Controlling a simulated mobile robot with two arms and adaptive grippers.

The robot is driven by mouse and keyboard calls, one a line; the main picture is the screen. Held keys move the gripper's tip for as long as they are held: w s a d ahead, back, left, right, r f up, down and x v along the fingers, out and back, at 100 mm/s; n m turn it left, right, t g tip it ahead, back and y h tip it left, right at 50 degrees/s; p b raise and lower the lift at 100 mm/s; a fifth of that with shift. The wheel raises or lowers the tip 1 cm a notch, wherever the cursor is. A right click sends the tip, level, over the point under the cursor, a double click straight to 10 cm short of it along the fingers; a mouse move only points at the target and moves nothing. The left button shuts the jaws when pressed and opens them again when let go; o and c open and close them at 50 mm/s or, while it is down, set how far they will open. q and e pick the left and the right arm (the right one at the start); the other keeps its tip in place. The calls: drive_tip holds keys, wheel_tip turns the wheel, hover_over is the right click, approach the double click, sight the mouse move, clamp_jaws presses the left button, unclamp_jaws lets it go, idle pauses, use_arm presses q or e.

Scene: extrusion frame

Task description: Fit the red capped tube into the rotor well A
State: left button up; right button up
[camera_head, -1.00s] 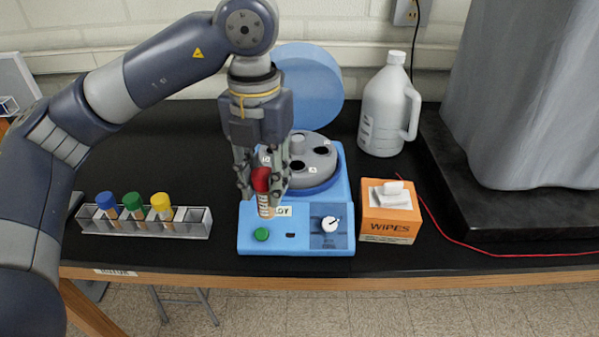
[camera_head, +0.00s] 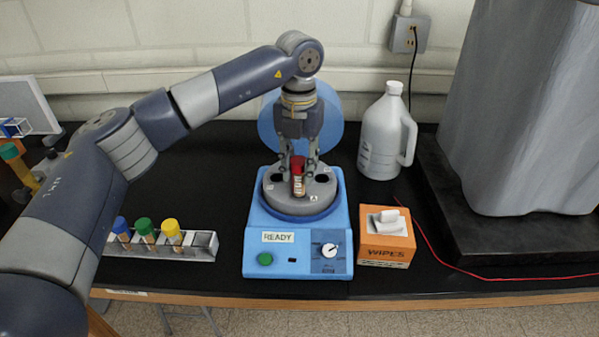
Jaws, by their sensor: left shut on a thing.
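The red capped tube (camera_head: 298,180) is upright over the front part of the grey rotor (camera_head: 271,199) in the blue centrifuge (camera_head: 256,224). My left gripper (camera_head: 298,163) is shut on it near its red cap, coming from behind and above. A label A shows on the rotor just right of the tube's lower end. Dark open wells show to the left and right of the tube. I cannot tell whether the tube's lower end is inside a well or in front of it. My right gripper is not in view.
A rack (camera_head: 203,246) with blue, green and yellow capped tubes stands left of the centrifuge. The wipes box (camera_head: 386,251) and a white jug (camera_head: 384,135) stand to the right. The round blue lid (camera_head: 333,126) is raised behind the rotor. A red cable lies right.

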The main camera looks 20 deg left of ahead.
sight(299, 179)
use_arm(q)
drive_tip(key=shift+f+p, duration=1)
drive_tip(key=shift+f, duration=0.75)
drive_tip(key=shift+f, duration=0.1)
drive_tip(key=o, duration=0.4)
drive_tip(key=shift+f+b, duration=0.1)
drive_tip(key=shift+b, duration=0.2)
drive_tip(key=o, duration=0.5)
